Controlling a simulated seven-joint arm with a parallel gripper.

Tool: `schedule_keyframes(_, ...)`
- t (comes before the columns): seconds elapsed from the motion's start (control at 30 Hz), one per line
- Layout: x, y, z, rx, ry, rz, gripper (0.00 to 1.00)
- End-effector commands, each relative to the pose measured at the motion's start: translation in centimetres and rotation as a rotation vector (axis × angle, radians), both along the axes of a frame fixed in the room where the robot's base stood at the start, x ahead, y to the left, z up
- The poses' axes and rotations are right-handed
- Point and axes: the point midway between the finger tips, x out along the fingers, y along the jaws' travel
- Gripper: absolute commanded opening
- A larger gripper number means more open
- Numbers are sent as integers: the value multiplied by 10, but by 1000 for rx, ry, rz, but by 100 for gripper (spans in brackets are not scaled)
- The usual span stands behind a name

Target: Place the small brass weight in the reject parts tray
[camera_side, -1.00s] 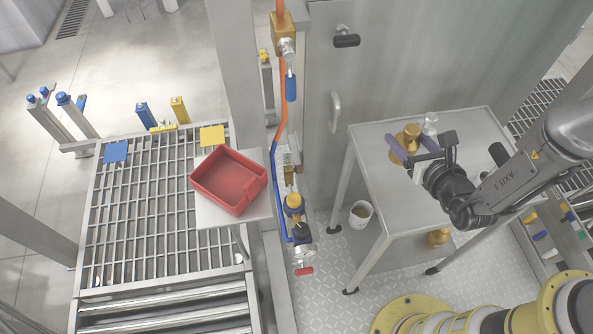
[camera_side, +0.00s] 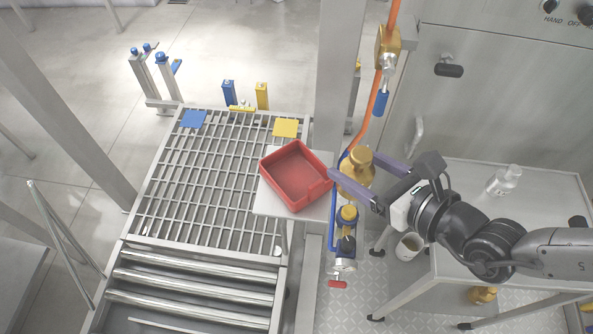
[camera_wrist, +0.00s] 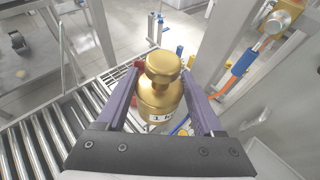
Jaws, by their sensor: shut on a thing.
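A brass weight (camera_side: 355,172) with a knob on top is held upright between the purple fingers of my gripper (camera_side: 353,164). In the wrist view the weight (camera_wrist: 160,97) shows a white label with a "1" and a partly readable letter, and the fingers (camera_wrist: 158,82) close on both its sides. The red tray (camera_side: 297,176), open and empty, sits on a pale stand at the left of my gripper. The weight is in the air just right of the tray. In the wrist view the weight mostly hides the tray.
A valve pipe (camera_side: 383,60) with orange and blue sections rises behind the weight. A steel post (camera_side: 340,60) stands behind the tray.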

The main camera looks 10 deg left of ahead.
Motion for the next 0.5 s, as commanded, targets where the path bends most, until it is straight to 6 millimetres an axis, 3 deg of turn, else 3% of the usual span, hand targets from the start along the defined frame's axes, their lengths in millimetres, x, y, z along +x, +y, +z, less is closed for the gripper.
schedule_keyframes(0.5,51,67,-30,12,-9,-2,0)
